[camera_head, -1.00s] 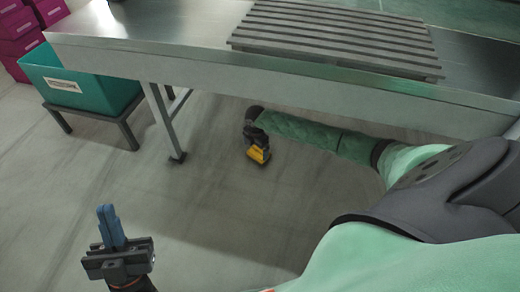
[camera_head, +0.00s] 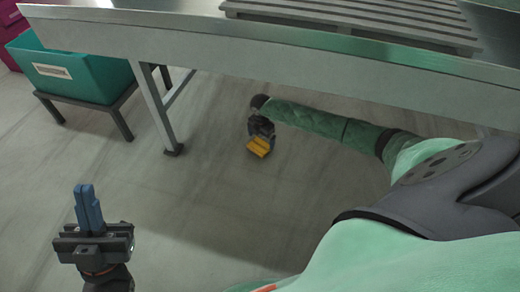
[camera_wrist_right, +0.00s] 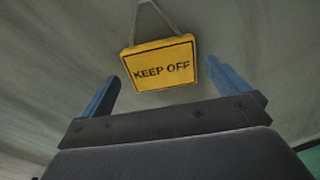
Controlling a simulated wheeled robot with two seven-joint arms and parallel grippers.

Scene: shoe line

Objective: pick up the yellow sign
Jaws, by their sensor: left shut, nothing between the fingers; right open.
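The yellow sign (camera_wrist_right: 160,65) reads KEEP OFF and has a cord rising from its top in the right wrist view. In the head view the yellow sign (camera_head: 260,146) shows below the table edge, at the end of my right arm. My right gripper (camera_wrist_right: 165,90) is open, with one blue finger to each side of the sign's lower part in the picture. Whether the fingers touch the sign cannot be told. My left gripper (camera_head: 88,205) is shut and empty at the lower left of the head view, far from the sign.
A metal table (camera_head: 260,75) spans the view, with a slatted grey rack (camera_head: 350,20) on top. Its leg (camera_head: 160,112) stands left of the sign. A teal bin (camera_head: 75,70) sits on a low dark stand (camera_head: 118,112). The floor (camera_head: 200,215) between my arms is clear.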

